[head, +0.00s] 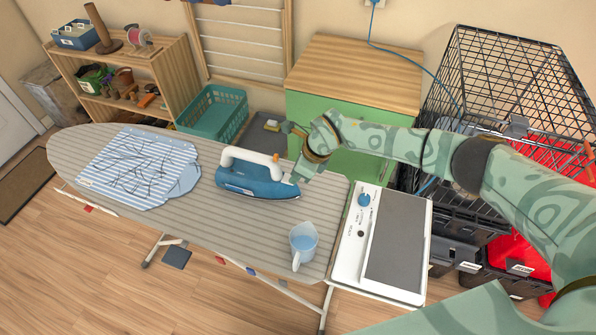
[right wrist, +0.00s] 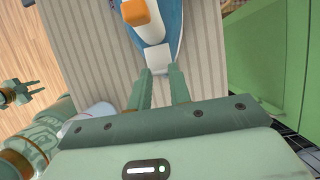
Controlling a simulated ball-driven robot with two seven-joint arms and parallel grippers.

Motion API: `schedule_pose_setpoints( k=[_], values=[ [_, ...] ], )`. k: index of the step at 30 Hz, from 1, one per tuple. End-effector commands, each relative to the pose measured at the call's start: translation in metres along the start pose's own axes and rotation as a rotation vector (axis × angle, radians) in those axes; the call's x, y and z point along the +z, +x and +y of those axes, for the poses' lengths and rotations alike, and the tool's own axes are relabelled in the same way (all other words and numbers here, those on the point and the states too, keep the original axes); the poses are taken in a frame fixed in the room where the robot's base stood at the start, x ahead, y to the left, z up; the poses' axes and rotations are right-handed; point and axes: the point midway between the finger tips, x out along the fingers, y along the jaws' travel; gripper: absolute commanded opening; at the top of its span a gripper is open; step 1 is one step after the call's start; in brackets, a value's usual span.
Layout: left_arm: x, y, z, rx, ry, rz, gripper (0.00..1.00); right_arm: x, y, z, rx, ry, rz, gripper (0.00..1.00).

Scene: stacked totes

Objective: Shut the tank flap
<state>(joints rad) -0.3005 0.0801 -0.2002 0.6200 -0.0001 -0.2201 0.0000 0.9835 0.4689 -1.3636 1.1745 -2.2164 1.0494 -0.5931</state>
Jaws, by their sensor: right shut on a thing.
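The blue steam iron (head: 258,181) with its white handle stands on the striped ironing board (head: 215,248), its right end towards my right arm. An orange part (head: 276,157) shows on the handle. My right gripper (head: 291,179) is at the right end of the iron. In the right wrist view its fingers (right wrist: 161,73) are shut on a small white piece (right wrist: 155,58) at the iron's end, which looks like the tank flap; how far it stands open is unclear. My left gripper (right wrist: 36,88) shows small at the left of that view, its prongs apart and empty.
A jug of blue liquid (head: 303,245) stands near the board's front edge. A striped cloth (head: 137,165) lies on the left. A white control unit (head: 352,243) with a grey pad is at the right end. A green cabinet (head: 345,166) stands behind.

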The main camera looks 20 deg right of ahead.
Motion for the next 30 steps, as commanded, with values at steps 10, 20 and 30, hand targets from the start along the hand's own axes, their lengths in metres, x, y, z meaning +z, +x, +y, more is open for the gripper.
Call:
schedule_pose_setpoints(
  k=[10,20,30],
  values=[
    [0.000,0.000,0.000,0.000,0.000,0.000,0.27,0.000,0.000,0.000,0.001,0.000,0.000,0.42],
    [-0.003,-0.014,-0.001,-0.002,0.000,0.005,0.27,0.001,-0.045,-0.001,-0.003,-0.003,-0.002,0.42],
    [-0.006,-0.026,-0.002,-0.003,0.000,0.010,0.27,0.000,-0.132,-0.001,-0.002,-0.002,-0.001,0.42]
  ],
)
